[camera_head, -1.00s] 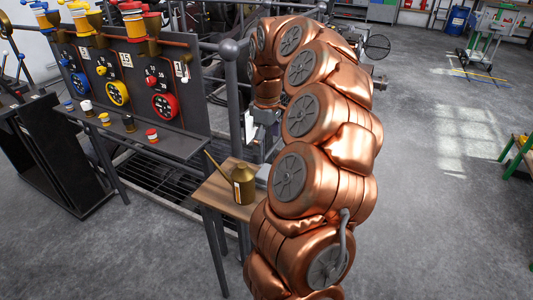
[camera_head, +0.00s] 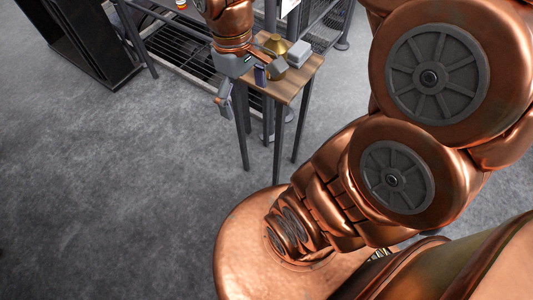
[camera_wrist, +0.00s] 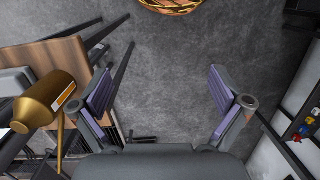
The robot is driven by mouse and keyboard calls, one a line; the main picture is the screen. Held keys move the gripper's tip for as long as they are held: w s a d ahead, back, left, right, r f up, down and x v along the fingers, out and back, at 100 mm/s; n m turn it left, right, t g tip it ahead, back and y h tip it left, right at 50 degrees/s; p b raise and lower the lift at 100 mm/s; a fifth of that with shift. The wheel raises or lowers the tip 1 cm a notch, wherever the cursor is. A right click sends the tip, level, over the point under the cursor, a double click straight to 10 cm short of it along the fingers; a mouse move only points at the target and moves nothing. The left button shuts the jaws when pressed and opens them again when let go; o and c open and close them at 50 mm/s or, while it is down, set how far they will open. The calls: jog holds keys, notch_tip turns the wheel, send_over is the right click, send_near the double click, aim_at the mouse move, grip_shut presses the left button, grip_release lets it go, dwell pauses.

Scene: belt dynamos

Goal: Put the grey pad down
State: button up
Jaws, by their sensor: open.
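A light grey block, which looks like the grey pad (camera_head: 298,53), lies on the right part of a small wooden table (camera_head: 288,84). In the wrist view a grey slab, likely the same pad (camera_wrist: 14,82), shows at the left edge, partly hidden behind a brass can (camera_wrist: 45,101). My gripper (camera_head: 242,86) is at the table's left side in the head view, in front of the can. Its two purple-lined fingers (camera_wrist: 166,95) are spread wide with only floor between them.
The brass can (camera_head: 276,44) stands on the table near the pad, close to my gripper. A dark wire rack (camera_head: 185,62) stands behind. Open grey floor lies left of the table.

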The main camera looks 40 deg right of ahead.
jog(key=s+a+f+m+g, duration=0.1)
jog(key=s+a+f+m, duration=0.2)
jog(key=s, duration=0.9)
jog(key=shift+s+a+f, duration=0.15)
jog(key=shift+a+f, duration=0.45)
jog(key=shift+f, duration=0.05)
notch_tip(320, 180, up, 17)
jog(key=w+t+p, duration=0.1)
jog(key=p, duration=1.5)
jog(key=shift+r, duration=0.2)
jog(key=shift+w+f, duration=0.1)
